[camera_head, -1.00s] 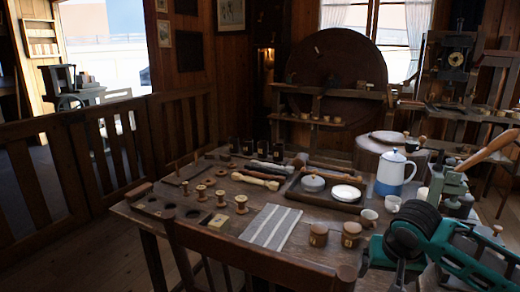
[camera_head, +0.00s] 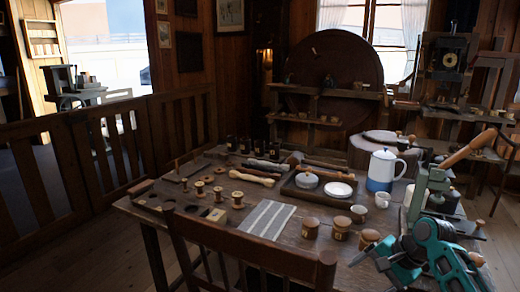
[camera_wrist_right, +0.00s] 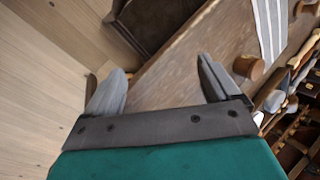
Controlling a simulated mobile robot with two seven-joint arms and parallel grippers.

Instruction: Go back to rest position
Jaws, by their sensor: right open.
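My right arm comes in at the lower right of the head view, with its teal wrist over the table's near right corner. The right gripper shows in the right wrist view (camera_wrist_right: 162,88). Its two grey fingers stand wide apart with nothing between them, only table edge and floor beyond. My left gripper is not in view. Turned wooden spools stand on the table's left part, among them a larger one (camera_head: 237,199) and a smaller one (camera_head: 218,193). They are well away from the right gripper.
A wooden railing (camera_head: 60,170) runs along the left.

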